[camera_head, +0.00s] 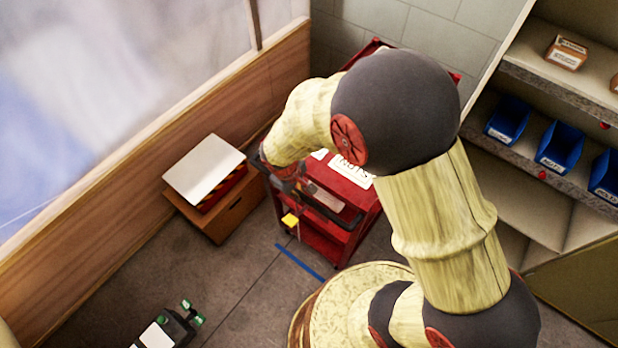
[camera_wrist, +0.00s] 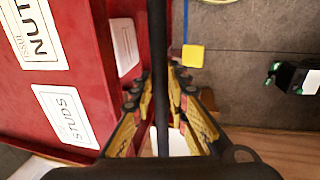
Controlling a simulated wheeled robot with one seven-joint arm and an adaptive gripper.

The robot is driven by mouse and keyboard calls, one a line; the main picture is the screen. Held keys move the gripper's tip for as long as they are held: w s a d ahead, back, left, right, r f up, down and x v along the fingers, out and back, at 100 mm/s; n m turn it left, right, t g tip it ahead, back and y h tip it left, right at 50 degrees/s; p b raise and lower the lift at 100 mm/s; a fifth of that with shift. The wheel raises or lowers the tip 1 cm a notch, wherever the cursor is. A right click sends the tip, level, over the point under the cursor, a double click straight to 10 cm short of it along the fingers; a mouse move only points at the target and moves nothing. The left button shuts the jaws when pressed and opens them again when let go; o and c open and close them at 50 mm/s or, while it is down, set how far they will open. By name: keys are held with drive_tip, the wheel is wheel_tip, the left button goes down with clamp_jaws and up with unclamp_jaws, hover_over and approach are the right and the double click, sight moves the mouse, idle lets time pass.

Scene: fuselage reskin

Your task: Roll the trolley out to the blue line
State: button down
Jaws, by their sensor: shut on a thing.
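The red trolley (camera_head: 345,188) stands against the back of the bay, partly hidden behind my arm. Its dark handle bar (camera_head: 332,214) runs along its near side. My gripper (camera_head: 288,188) is at the left part of this bar. In the wrist view my gripper (camera_wrist: 160,98) is shut on the black handle bar (camera_wrist: 159,45), with a finger on each side. The red trolley top (camera_wrist: 70,75) with white labels lies left of the bar. The blue line (camera_head: 299,262) is on the floor just in front of the trolley; a bit of it shows in the wrist view (camera_wrist: 185,22).
A yellow tag (camera_head: 290,220) is near the handle. A wooden box (camera_head: 222,215) with a white-topped item stands close left of the trolley. A black device with green parts (camera_head: 170,328) is on the floor in front. Shelves with blue bins (camera_head: 560,148) stand right. Floor (camera_head: 245,285) before the line is clear.

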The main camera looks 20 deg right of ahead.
drive_tip(key=s+a, duration=0.1)
drive_tip(key=a, duration=0.1)
drive_tip(key=s+a, duration=0.2)
drive_tip(key=shift+s+a, duration=0.2)
drive_tip(key=shift+a, duration=0.15)
drive_tip(key=c, duration=1.8)
unclamp_jaws()
drive_tip(key=shift+o, duration=0.3)
wheel_tip(320, 180, up, 12)
drive_tip(key=s+a, duration=0.1)
drive_tip(key=a, duration=0.1)
drive_tip(key=shift+s+f, duration=0.15)
drive_tip(key=shift+s, duration=0.05)
